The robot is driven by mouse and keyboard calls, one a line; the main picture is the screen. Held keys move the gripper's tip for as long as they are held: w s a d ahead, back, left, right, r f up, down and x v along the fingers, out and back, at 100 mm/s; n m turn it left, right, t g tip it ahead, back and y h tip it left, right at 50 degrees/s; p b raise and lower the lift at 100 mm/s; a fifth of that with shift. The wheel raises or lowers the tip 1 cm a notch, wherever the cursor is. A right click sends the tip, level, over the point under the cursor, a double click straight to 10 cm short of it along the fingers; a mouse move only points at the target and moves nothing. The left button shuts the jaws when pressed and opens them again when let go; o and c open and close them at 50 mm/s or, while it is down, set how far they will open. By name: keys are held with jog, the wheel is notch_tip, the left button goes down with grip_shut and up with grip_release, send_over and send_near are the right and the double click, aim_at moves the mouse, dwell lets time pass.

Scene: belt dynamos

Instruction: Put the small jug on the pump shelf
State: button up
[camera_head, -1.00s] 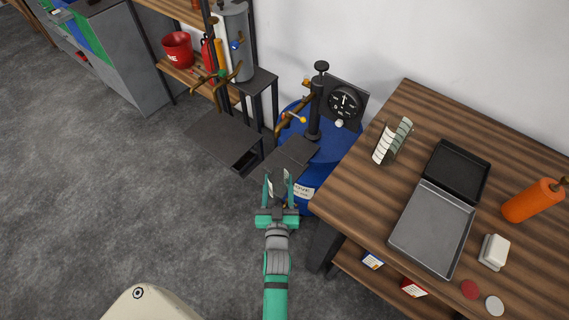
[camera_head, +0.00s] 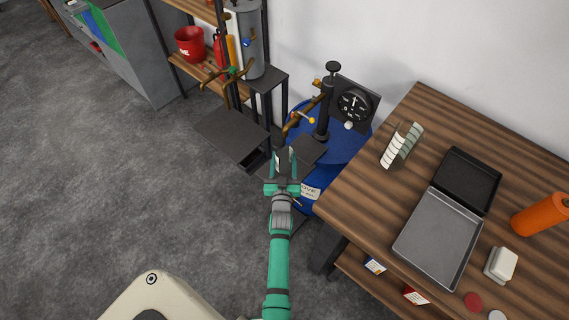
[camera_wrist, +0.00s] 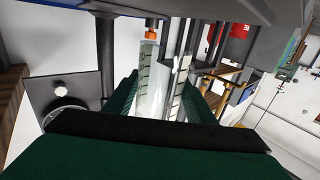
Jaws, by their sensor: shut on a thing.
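My gripper (camera_head: 284,162) is shut on a small clear jug with scale marks, which shows between the green fingers in the wrist view (camera_wrist: 150,88). In the head view the jug is mostly hidden by the gripper. The dark flat pump shelf (camera_head: 308,149) is in front of the black pump post (camera_head: 322,115) on the blue drum (camera_head: 345,147). My gripper overlaps the shelf's left part in the head view; I cannot tell its height above it. The pump post is at the left of the wrist view (camera_wrist: 105,55).
A gauge (camera_head: 353,104) and a brass tap (camera_head: 303,118) are beside the post. Another dark shelf (camera_head: 228,135) is to the left, below a grey cylinder (camera_head: 250,45). The wooden bench (camera_head: 365,215) at right holds an open black case (camera_head: 432,240) and an orange bottle (camera_head: 540,214).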

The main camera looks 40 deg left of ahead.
jog(key=shift+w+a+f, duration=0.2)
jog(key=shift+w+f, duration=0.15)
notch_tip(320, 180, down, 2)
jog(key=shift+a+f, duration=0.1)
jog(key=shift+f, duration=0.5)
jog(key=shift+f, duration=0.15)
jog(key=o, duration=1.2)
